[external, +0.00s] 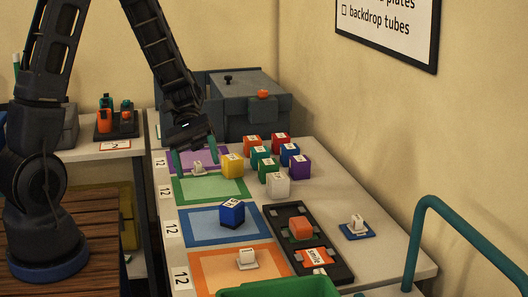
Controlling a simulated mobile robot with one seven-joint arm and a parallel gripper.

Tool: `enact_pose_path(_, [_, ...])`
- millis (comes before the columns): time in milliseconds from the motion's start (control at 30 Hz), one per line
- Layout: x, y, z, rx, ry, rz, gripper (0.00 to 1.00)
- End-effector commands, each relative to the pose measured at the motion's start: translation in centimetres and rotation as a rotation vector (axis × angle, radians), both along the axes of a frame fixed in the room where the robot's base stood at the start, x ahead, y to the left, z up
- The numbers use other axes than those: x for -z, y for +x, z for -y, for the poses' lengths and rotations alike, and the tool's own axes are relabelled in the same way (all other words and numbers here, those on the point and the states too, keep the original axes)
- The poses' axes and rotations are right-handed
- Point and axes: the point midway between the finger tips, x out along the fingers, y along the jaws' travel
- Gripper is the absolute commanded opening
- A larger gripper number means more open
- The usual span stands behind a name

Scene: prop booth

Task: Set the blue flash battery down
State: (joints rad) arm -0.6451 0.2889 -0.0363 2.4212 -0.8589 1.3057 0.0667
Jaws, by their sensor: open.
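A blue block (231,214) with a white label, which looks like the blue flash battery, rests on the blue mat (195,236). A smaller blue cube (289,153) stands among other coloured cubes farther back. My gripper (195,155) is open, with teal fingers pointing down. It is over the back left of the table, around the purple mat (217,154) and the green mat (210,191), apart from the blue block. A small white tag holder (197,167) shows between the fingers, and nothing is visibly held.
Several coloured cubes, including a yellow one (233,165) and a white one (277,185), stand right of my gripper. A black tray (335,266) holds an orange block (301,228). An orange mat (212,270) and a green bin (275,288) are in front. A grey case (240,112) stands behind.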

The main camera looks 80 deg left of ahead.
Motion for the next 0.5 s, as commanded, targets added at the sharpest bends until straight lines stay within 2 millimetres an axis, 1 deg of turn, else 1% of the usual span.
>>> enact_pose_path(33, [-1.0,-0.4,0.8,0.046,0.044,0.024,0.71])
enact_pose_path(200, [-3.6,-1.9,2.7,0.186,0.185,0.092,0.71])
enact_pose_path(500, [-7.7,-4.7,5.3,0.412,0.436,0.242,0.71])
